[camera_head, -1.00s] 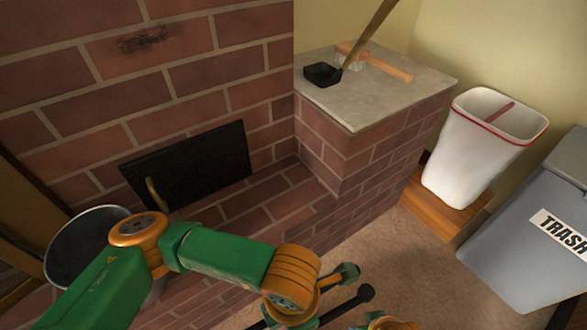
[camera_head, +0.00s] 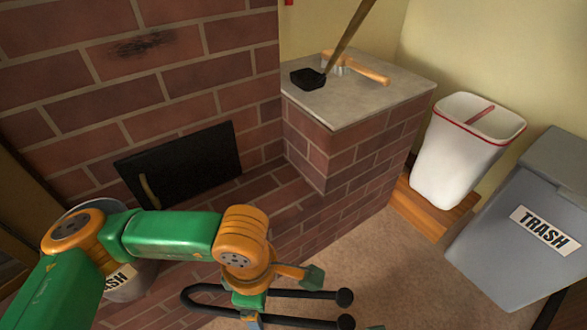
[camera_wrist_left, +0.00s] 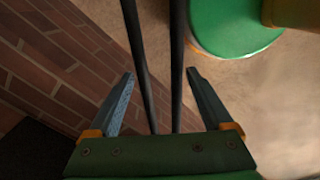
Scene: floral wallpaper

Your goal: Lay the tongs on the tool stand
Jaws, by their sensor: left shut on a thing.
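The tongs (camera_head: 310,294) are a long black U-shaped bar with two ball ends, held above the floor at the bottom of the head view. My left gripper (camera_head: 283,297) is shut on them. In the left wrist view their two dark rods (camera_wrist_left: 176,65) run between my fingers (camera_wrist_left: 159,72). The bend points left and the ball ends point right. A brick block (camera_head: 345,150) with a grey stone top (camera_head: 360,105) carries a black shovel (camera_head: 308,79) and a wooden-handled brush (camera_head: 365,70). I cannot make out a separate tool stand. My right gripper is not in view.
A brick fireplace wall with a black door (camera_head: 190,165) stands at left, above a brick ledge (camera_head: 265,195). A white bin (camera_head: 460,155) and a grey trash bin (camera_head: 520,230) stand at right. Another trash bin (camera_head: 130,285) is partly behind my arm. Carpet (camera_head: 390,265) is open between.

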